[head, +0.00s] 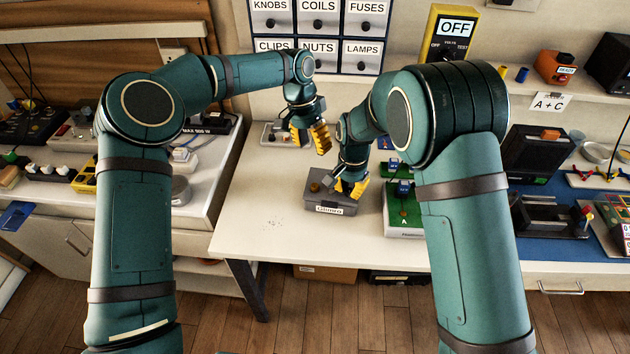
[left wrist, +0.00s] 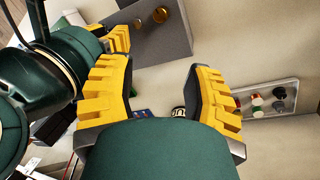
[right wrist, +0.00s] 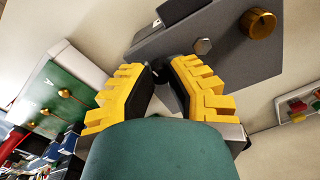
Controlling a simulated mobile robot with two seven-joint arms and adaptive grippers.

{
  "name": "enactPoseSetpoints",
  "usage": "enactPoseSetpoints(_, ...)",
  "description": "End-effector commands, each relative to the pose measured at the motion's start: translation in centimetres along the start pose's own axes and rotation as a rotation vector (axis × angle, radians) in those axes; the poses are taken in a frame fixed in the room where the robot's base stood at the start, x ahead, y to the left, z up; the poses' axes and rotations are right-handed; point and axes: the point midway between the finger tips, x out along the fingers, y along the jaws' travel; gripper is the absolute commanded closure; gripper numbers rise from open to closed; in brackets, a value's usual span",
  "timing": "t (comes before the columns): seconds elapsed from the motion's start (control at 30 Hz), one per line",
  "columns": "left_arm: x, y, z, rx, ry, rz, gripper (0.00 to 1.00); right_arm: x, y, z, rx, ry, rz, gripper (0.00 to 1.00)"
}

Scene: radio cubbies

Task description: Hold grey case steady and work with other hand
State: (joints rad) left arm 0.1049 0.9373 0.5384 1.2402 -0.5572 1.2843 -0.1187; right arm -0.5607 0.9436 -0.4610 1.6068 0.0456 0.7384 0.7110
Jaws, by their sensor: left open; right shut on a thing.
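The grey case (head: 322,203) stands on the white table, a label on its front and a brass knob (right wrist: 258,23) on its top. A hex nut-like fitting (right wrist: 203,46) is also on the top. My right gripper (head: 351,187) is shut on the case at its right side; the exact contact is partly hidden by the fingers. In the left wrist view the case (left wrist: 178,42) is above my left gripper (left wrist: 161,78), beside a yellow right finger. My left gripper (head: 311,140) is open and empty, behind the case and apart from it.
A green board (head: 404,217) with blue-topped parts stands just right of the case. A small tray with coloured buttons (left wrist: 268,98) is behind, near the left gripper. Labelled drawers (head: 325,30) hang at the back. The table's front left is clear.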

Motion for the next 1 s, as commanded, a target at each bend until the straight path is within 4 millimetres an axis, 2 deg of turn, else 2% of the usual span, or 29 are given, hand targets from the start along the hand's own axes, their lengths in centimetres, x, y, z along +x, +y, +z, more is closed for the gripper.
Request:
enactPoseSetpoints(0.57, -0.4, -0.1, -1.3, 1.044, -0.114, 0.061, 0.49, 0.1, 0.0, 0.1, 0.0, -0.004, 0.002, 1.0)
enactPoseSetpoints(1.0, -0.6, -0.1, -1.6, 1.818, -0.157, 0.209, 0.49, 0.1, 0.0, 0.1, 0.0, -0.004, 0.003, 1.0)
